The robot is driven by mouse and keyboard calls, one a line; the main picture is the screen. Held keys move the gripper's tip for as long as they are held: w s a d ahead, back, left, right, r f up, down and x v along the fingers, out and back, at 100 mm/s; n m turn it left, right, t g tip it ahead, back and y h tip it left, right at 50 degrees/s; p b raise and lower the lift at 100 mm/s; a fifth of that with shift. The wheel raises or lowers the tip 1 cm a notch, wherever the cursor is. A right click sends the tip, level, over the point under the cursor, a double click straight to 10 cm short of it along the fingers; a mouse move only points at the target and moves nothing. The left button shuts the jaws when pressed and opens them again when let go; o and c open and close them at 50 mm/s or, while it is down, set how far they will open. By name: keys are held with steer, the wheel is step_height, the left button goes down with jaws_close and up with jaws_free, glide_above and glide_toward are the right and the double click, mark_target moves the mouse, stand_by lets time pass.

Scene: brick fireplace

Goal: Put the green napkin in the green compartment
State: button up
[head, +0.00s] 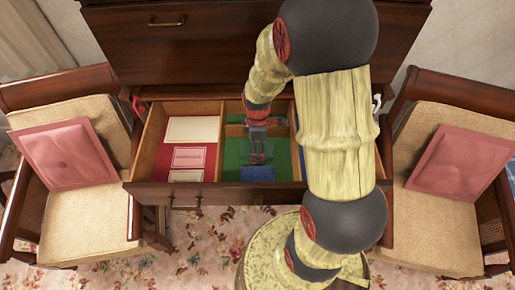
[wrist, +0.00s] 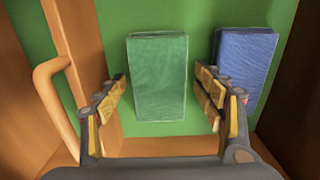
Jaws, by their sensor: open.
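The green napkin (wrist: 157,77) is a folded rectangle lying flat on the green floor of the green compartment (wrist: 110,25). My gripper (wrist: 161,80) is open, with one finger on each side of the napkin's lower part in the wrist view. I cannot tell whether the fingers touch it. In the head view my gripper (head: 257,153) is down inside the middle, green-lined part of the open drawer. It and the arm hide most of the napkin there.
A folded blue napkin (wrist: 245,62) lies close to the right of the green one; it also shows in the head view (head: 257,173). A wooden divider (wrist: 80,60) borders the compartment on the left. The red compartment (head: 168,150) holds white and red folded pieces. Chairs flank the drawer.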

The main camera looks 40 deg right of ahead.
step_height(320, 180, up, 12)
steer(key=p, duration=0.4)
steer(key=s+a+r+m+t, duration=0.2)
steer(key=s+a+r+m, duration=0.3)
steer(key=r, duration=0.5)
steer(key=s+a+r+m+t, duration=0.3)
steer(key=s+a+r+m, duration=0.3)
steer(key=r, duration=0.5)
steer(key=shift+s+a+t, duration=0.3)
steer(key=shift+s+a, duration=0.2)
steer(key=shift+s, duration=0.15)
steer(key=shift+d, duration=0.1)
